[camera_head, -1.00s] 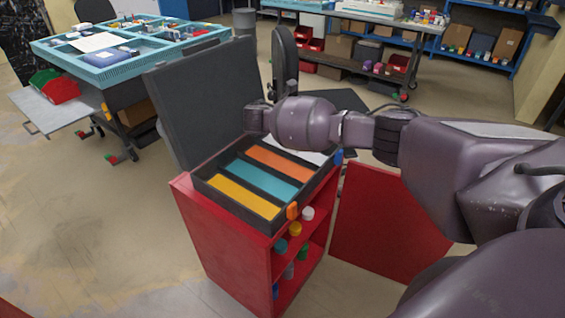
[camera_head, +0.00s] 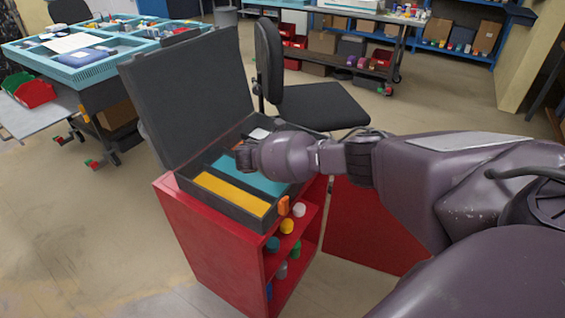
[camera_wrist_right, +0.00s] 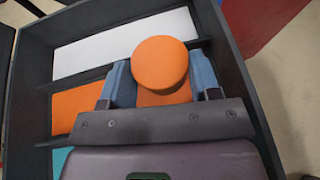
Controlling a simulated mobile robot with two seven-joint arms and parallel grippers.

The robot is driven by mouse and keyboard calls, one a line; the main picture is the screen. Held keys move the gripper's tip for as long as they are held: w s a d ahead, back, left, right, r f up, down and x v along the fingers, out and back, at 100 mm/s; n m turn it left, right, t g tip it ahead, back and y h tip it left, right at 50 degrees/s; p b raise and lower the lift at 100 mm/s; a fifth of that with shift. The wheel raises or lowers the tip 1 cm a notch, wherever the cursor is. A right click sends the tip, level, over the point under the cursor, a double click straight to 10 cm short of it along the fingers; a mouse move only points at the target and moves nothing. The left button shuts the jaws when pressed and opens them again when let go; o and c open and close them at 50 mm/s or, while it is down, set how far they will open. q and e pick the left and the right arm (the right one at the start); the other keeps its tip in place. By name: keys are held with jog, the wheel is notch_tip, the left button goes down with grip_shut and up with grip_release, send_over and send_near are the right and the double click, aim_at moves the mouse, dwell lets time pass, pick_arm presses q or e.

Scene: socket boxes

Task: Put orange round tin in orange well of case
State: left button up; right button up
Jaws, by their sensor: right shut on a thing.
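The orange round tin (camera_wrist_right: 160,63) is between the finger pads of my right gripper (camera_wrist_right: 161,78); its flat round top shows in the right wrist view. My right gripper is shut on it over the open dark case (camera_wrist_right: 28,85). The orange well (camera_wrist_right: 76,107) lies under the gripper, and the tin overlaps the divider toward the white well (camera_wrist_right: 95,48) in the picture. I cannot tell the tin's height above the well. In the head view the gripper (camera_head: 242,155) hides most of the orange well. My left gripper is not in view.
The case, lid (camera_head: 185,95) raised, stands on a red cabinet (camera_head: 205,235). Its yellow well (camera_head: 232,193) and teal well (camera_head: 255,177) look empty. Several coloured tins stand on the cabinet shelves. A black chair (camera_head: 318,105) and a teal-topped table (camera_head: 110,55) stand behind.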

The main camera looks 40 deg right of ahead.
notch_tip(320, 180, down, 5)
jog(key=shift+r+b, duration=0.1)
jog(key=shift+b, duration=0.55)
jog(key=shift+f, duration=0.2)
jog(key=shift+r, duration=0.15)
jog(key=o, duration=1)
jog(key=shift+c, duration=0.2)
